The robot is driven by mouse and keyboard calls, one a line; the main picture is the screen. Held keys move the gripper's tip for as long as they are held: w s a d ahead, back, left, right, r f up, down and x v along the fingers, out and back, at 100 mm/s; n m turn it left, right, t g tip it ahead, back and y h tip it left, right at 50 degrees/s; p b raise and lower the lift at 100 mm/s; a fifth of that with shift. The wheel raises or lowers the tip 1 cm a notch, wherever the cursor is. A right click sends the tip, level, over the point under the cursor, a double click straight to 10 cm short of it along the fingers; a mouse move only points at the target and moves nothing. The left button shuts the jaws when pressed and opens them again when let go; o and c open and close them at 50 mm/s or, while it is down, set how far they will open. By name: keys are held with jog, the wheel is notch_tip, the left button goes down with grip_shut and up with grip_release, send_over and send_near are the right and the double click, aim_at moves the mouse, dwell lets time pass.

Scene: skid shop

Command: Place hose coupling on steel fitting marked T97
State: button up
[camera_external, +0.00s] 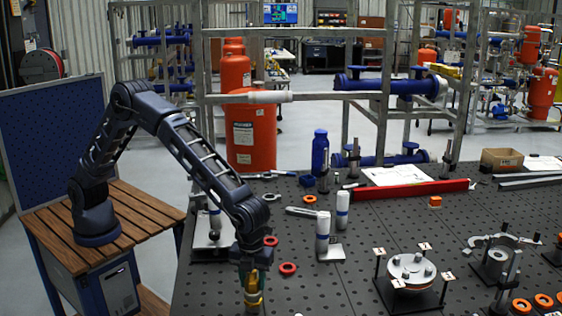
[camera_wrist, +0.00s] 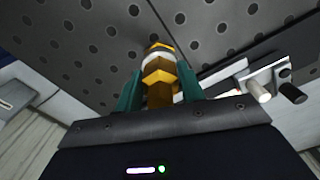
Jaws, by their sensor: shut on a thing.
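A brass-yellow hose coupling (camera_external: 252,299) is held between the fingers of my gripper (camera_external: 254,283), low over the near left part of the dark perforated table. In the wrist view the coupling (camera_wrist: 158,76) sits between the two green fingers of my gripper (camera_wrist: 160,90), with a pale band near its far end. I cannot tell whether it touches the table. No T97 mark is legible, so I cannot tell which part is that steel fitting. Upright white cylinders with blue bands (camera_external: 323,232) stand right of my gripper, one beside a small metal plate (camera_external: 332,252).
A round steel flange (camera_external: 410,268) with tagged posts stands further right. A blue bottle (camera_external: 320,153) and red bar (camera_external: 412,191) are at the back. Table between holds some free room.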

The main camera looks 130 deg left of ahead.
jog(key=shift+f, duration=0.15)
jog(key=o, duration=1)
notch_tip(320, 180, up, 12)
jog(key=shift+r, duration=0.15)
jog(key=s+d+r+n+t, duration=0.1)
jog(key=s+d+r+n, duration=0.1)
jog(key=s+r, duration=0.5)
jog(key=s+d+r+n, duration=0.15)
jog(key=s+r, duration=0.25)
jog(key=s, duration=0.7)
jog(key=s+d+r+n+t, duration=0.1)
jog(key=s+r+n, duration=0.3)
jog(key=s, duration=0.5)
jog(key=s+f+n+t, duration=0.1)
jog(key=s+n, duration=0.1)
jog(key=s, duration=0.8)
jog(key=s+d+f+n, duration=0.1)
jog(key=s+f+n, duration=0.1)
jog(key=s, duration=0.8)
jog(key=s+f+n+t, duration=0.1)
jog(key=s+f+n, duration=0.1)
jog(key=s, duration=0.8)
jog(key=shift+s+d+t, duration=0.2)
jog(key=shift+d+t, duration=0.1)
jog(key=shift+d, duration=0.05)
